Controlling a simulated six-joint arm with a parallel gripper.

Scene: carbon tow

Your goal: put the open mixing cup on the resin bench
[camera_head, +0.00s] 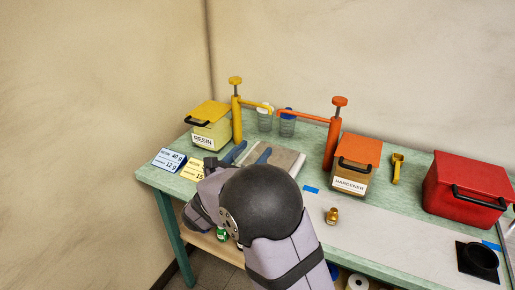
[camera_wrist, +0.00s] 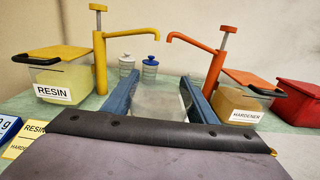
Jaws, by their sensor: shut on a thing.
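My gripper (camera_wrist: 159,88) has its two blue fingers on either side of a pale, see-through mixing cup (camera_wrist: 158,104) and is shut on it. The cup is faint, and its lower part is hidden behind my wrist. In the head view my gripper (camera_head: 253,150) is over the left part of the green resin bench (camera_head: 183,185), beside a grey plate (camera_head: 288,158). I cannot make out the cup there, nor tell whether it touches the bench.
The yellow RESIN tub and pump (camera_head: 237,122) stand left; the orange HARDENER tub (camera_head: 351,180) and pump (camera_head: 333,140) stand right. Two lidded jars (camera_wrist: 149,70) stand behind the cup. A red box (camera_head: 466,182) stands far right.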

